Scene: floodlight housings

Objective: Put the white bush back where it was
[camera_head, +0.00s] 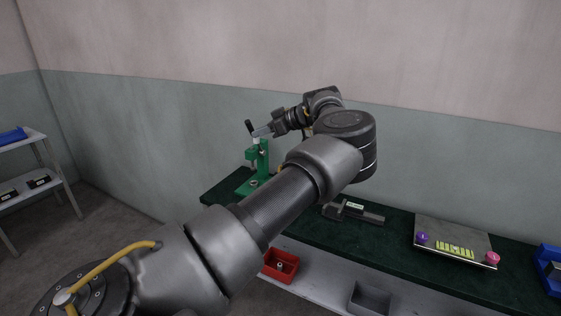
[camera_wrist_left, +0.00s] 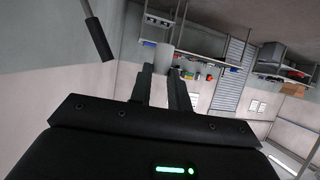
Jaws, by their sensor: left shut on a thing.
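The white bush (camera_wrist_left: 163,58) shows as a pale cylinder between the fingertips of my left gripper (camera_wrist_left: 163,82) in the wrist view. In the head view my left gripper (camera_head: 262,131) is shut on it, high at the green press (camera_head: 263,162) on the far left end of the bench. A small pale bit, perhaps the bush, shows just under the fingers. The press's black lever handle (camera_head: 248,127) stands beside the gripper; a dark rod, likely this handle, also shows in the wrist view (camera_wrist_left: 97,38). My right gripper is not in view.
The dark green bench (camera_head: 395,233) holds a grey metal fixture (camera_head: 352,213), a metal plate (camera_head: 455,236) with purple and pink knobs, and a blue bin (camera_head: 548,267). A red bin (camera_head: 281,265) and a grey bin (camera_head: 370,299) sit below. My left arm hides part of the bench.

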